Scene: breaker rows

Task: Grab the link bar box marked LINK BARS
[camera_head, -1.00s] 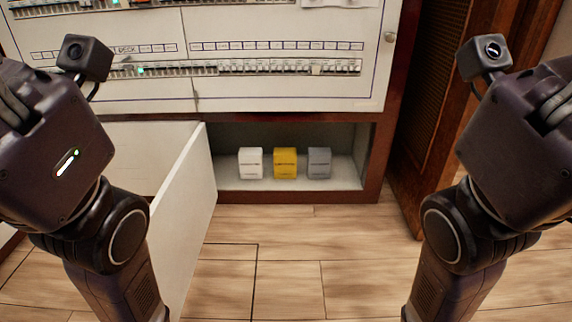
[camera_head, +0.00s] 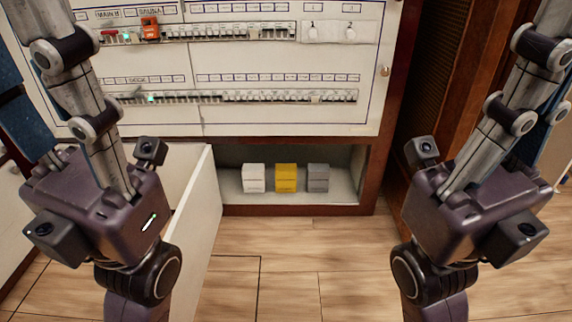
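Three small boxes stand side by side in the open low compartment under the breaker panel: a white box (camera_head: 254,178), a yellow box (camera_head: 286,178) and a grey box (camera_head: 318,179). Their markings are too small to read, so I cannot tell which says LINK BARS. My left gripper (camera_head: 92,120) is at the left, pointing up, well apart from the boxes. My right gripper (camera_head: 497,125) is at the right, also pointing up and apart from them. The fingertips of both are not clearly shown, so I cannot tell if they are open or shut.
A white door (camera_head: 205,235) stands swung open left of the compartment (camera_head: 345,202). The breaker panel (camera_head: 290,120) with rows of switches is above. A dark wooden cabinet side (camera_head: 440,75) stands at the right. The wooden floor in front is clear.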

